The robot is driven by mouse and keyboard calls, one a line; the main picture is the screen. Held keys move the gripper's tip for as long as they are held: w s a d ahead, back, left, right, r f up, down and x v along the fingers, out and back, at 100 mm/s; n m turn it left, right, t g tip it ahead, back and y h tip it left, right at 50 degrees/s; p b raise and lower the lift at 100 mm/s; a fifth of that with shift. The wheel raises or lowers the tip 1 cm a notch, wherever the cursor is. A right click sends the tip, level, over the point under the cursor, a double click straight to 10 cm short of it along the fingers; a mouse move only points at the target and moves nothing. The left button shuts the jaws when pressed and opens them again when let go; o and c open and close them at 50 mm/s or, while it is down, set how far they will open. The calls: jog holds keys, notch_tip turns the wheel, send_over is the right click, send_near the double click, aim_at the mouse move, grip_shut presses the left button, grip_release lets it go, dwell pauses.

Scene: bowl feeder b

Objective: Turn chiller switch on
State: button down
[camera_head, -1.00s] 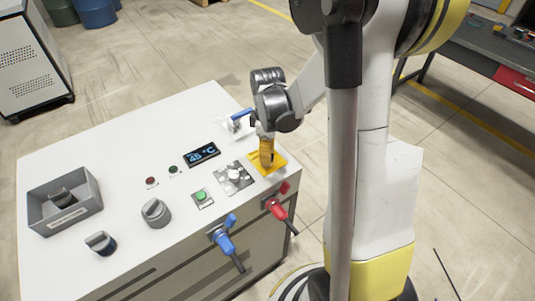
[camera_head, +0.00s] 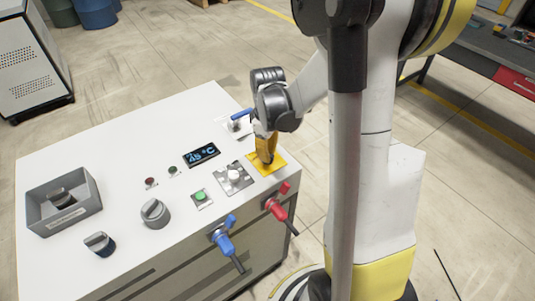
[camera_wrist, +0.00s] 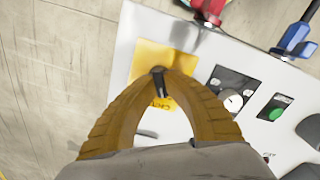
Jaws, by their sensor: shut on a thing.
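The chiller switch is a small black knob (camera_wrist: 158,82) on a yellow plate (camera_wrist: 148,60) at the right end of the white cabinet top. The plate also shows in the head view (camera_head: 279,162). Small, partly readable lettering lies on the yellow plate beside the knob. My gripper (camera_wrist: 159,72) has yellow-brown fingers and is shut on the knob, with a fingertip on each side. In the head view my gripper (camera_head: 265,160) points down onto the plate, and its fingers hide the knob.
Near the plate are a white knob (camera_head: 233,175), a green button (camera_head: 200,195) and a display (camera_head: 202,154) reading 45 °C. Red (camera_head: 279,207) and blue (camera_head: 223,240) handles stick out at the front. A grey bin (camera_head: 88,213) stands at left.

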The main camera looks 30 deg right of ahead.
jog(key=m+b, duration=0.1)
jog(key=m, duration=1)
jog(key=shift+m, duration=1.8)
jog(key=c, duration=1.5)
grip_release()
jog(key=shift+o, duration=0.2)
